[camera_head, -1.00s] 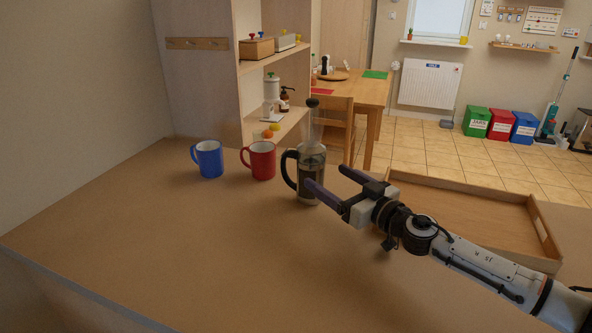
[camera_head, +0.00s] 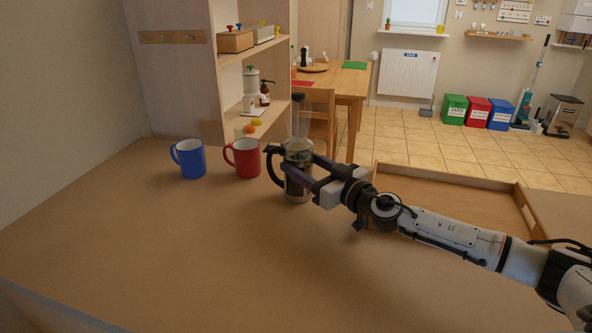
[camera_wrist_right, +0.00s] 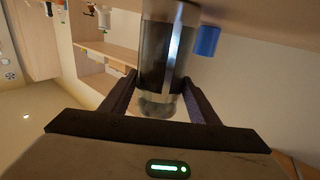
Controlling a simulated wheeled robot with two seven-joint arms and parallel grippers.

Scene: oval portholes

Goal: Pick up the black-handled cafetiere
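The cafetiere (camera_head: 298,186) stands upright on the counter, a clear glass body with dark contents and a black handle on its left side. It also shows in the right wrist view (camera_wrist_right: 166,55), between the fingers. My right gripper (camera_head: 301,163) reaches in from the right with one finger in front of the glass body and the other behind it. Its fingers look still spread; whether they touch the glass is hard to tell. My left gripper is not in view.
A red mug (camera_head: 246,160) stands close to the left of the cafetiere, with a blue mug (camera_head: 190,160) further left. A wooden tray (camera_head: 450,181) lies behind my right arm. The front and left of the counter (camera_head: 170,240) are clear.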

